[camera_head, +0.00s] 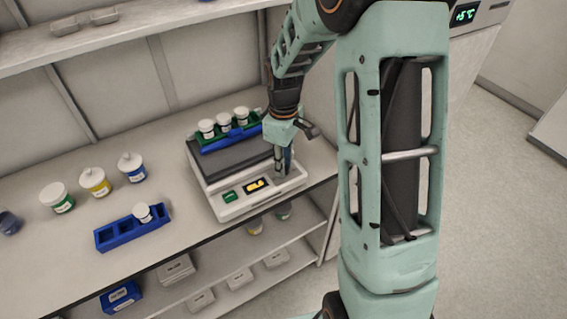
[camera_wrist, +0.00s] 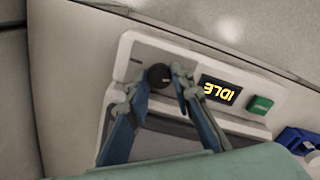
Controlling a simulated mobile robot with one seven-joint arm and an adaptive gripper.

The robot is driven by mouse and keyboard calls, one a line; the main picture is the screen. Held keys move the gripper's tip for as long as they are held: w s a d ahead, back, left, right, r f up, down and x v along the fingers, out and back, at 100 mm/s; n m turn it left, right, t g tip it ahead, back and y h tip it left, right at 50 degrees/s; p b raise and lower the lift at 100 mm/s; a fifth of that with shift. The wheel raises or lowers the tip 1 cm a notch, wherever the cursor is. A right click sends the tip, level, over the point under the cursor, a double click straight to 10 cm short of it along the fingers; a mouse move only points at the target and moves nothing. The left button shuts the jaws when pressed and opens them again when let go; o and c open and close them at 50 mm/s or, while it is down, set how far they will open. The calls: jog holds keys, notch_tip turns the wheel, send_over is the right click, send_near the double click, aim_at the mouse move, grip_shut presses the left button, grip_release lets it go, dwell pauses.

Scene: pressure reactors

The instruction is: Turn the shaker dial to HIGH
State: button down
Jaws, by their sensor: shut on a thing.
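The shaker (camera_head: 212,185) stands on the bench, a white box with a dark top plate. Its front panel has a dark round dial (camera_wrist: 159,76), a display (camera_wrist: 221,91) lit with yellow "IDLE", upside down in the wrist view, and a green button (camera_wrist: 260,104). My gripper (camera_head: 284,171) reaches down to the right end of this panel and hides the dial in the head view. In the wrist view my gripper (camera_wrist: 157,82) is shut on the dial, one fingertip on each side of it. The dial's setting marks are too small to read.
A green and blue rack (camera_head: 232,135) with white-capped vials is on the shaker's top. Left of it, a blue rack (camera_head: 120,236) holds one vial, with several capped jars behind, including a yellow one (camera_head: 95,182). An upper shelf (camera_head: 120,28) overhangs the bench.

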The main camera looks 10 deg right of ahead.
jog(key=shift+m, duration=0.3)
jog(key=m+b, duration=0.1)
jog(key=m, duration=0.4)
jog(key=shift+w, duration=0.1)
jog(key=m+b, duration=0.1)
jog(key=m, duration=0.5)
jog(key=shift+m, duration=0.3)
jog(key=m, duration=0.4)
jog(key=shift+r+m, duration=0.1)
jog(key=shift+m, duration=0.2)
jog(key=shift+m+p, duration=0.65)
jog(key=shift+m, duration=1.65)
jog(key=c, duration=2)
grip_release()
jog(key=shift+o, duration=0.2)
